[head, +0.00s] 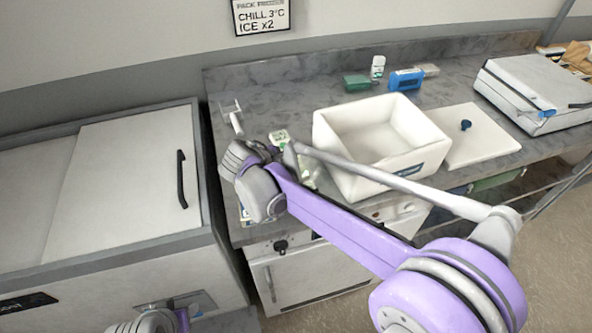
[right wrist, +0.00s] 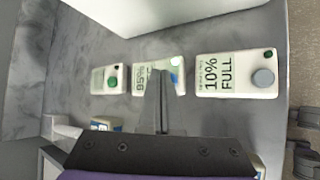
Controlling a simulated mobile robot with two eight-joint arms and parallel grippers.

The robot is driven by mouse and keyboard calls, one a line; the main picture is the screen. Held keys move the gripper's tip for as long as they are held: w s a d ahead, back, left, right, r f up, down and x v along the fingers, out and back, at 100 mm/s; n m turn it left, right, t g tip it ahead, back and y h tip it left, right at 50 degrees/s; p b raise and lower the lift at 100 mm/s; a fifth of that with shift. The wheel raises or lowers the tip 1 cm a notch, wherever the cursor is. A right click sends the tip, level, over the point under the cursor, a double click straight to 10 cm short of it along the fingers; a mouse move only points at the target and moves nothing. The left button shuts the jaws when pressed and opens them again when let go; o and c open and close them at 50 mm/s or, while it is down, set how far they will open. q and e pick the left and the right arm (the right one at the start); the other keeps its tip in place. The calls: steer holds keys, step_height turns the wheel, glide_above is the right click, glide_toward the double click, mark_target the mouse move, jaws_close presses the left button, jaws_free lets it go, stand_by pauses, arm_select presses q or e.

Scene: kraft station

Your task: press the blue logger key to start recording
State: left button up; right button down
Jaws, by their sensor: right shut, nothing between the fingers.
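Three white loggers lie in a row in the right wrist view. The left logger (right wrist: 106,80) has a green key; the right logger (right wrist: 236,75) reads "10% FULL" and has a grey key. My right gripper (right wrist: 162,76) is shut and empty, its fingertips over the middle logger and covering part of its face; contact cannot be told. In the head view the green-key logger (head: 279,136) shows beyond my right arm, which hides much of the others.
An open white box (head: 352,170) stands right of the loggers, its lid (head: 480,138) beside it. Green and blue items (head: 405,80) sit at the back of the grey counter (head: 290,90). A white chest (head: 120,170) stands left.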

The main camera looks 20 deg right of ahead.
arm_select(q)
steer(key=shift+w+r, duration=0.15)
steer(key=shift+r, duration=0.2)
arm_select(e)
steer(key=shift+r, duration=0.5)
arm_select(q)
steer(key=r+p, duration=0.1)
steer(key=w+r+p, duration=0.1)
steer(key=r+p, duration=0.1)
steer(key=shift+r, duration=0.3)
arm_select(e)
step_height(320, 180, up, 5)
steer(key=shift+f, duration=0.1)
